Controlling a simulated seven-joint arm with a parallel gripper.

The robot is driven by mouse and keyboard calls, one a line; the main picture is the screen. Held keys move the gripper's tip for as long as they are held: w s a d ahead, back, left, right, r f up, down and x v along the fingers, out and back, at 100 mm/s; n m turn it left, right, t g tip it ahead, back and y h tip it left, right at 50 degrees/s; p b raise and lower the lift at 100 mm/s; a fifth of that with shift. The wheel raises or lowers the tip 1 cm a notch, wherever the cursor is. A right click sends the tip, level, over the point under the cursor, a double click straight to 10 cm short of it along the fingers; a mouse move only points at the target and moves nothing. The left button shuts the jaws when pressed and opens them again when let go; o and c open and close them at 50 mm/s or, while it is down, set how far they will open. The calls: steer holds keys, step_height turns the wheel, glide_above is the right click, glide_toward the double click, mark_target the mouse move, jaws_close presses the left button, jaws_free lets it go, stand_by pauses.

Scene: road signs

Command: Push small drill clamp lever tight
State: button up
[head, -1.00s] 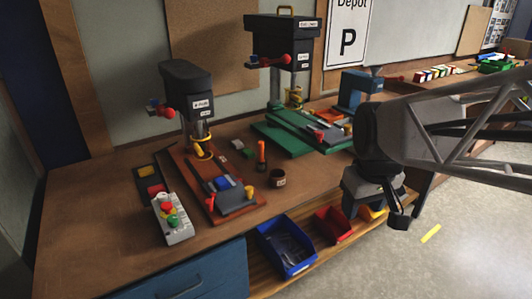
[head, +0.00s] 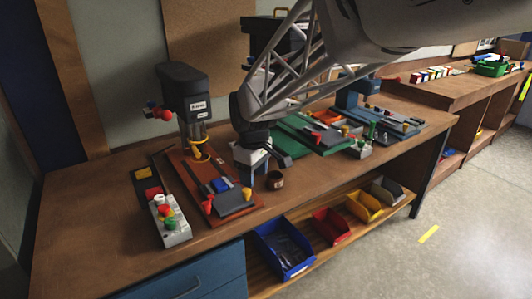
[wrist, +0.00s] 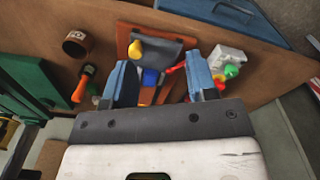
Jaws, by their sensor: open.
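The small drill (head: 184,92) stands at the left of the bench on an orange-brown base (head: 184,166). On its front is a grey vice (head: 232,203) with a blue block, a red lever (head: 208,205) and a yellow knob (head: 247,193). I cannot tell which of these is the clamp lever or how tight it is. The wrist view shows the vice (wrist: 170,48), the yellow knob (wrist: 136,48) and the red lever (wrist: 175,68) beyond my fingers. My gripper (head: 258,168) is open and empty, right of the small drill's base and apart from the vice. Its blue fingertips (wrist: 162,75) frame the blue block.
A button box (head: 170,220) stands left of the base. A dark cup (head: 275,180) is close to my gripper. Coloured bins (head: 283,249) sit on the shelf below.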

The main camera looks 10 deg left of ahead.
mark_target(206, 203)
steer(key=a+f+n, duration=0.1)
steer(key=a+f, duration=0.1)
steer(key=a, duration=0.3)
steer(key=a+f+n, duration=0.1)
steer(key=a, duration=0.4)
steer(key=w+a+f+n, duration=0.1)
steer(key=a+f+n, duration=0.1)
steer(key=a, duration=0.3)
steer(key=shift+w+a+f+g, duration=0.1)
steer(key=shift+a+f+g, duration=0.1)
steer(key=shift+f+g, duration=0.15)
steer(key=shift+f, duration=0.15)
steer(key=shift+f, duration=3.75)
steer(key=shift+c, duration=0.2)
jaws_close()
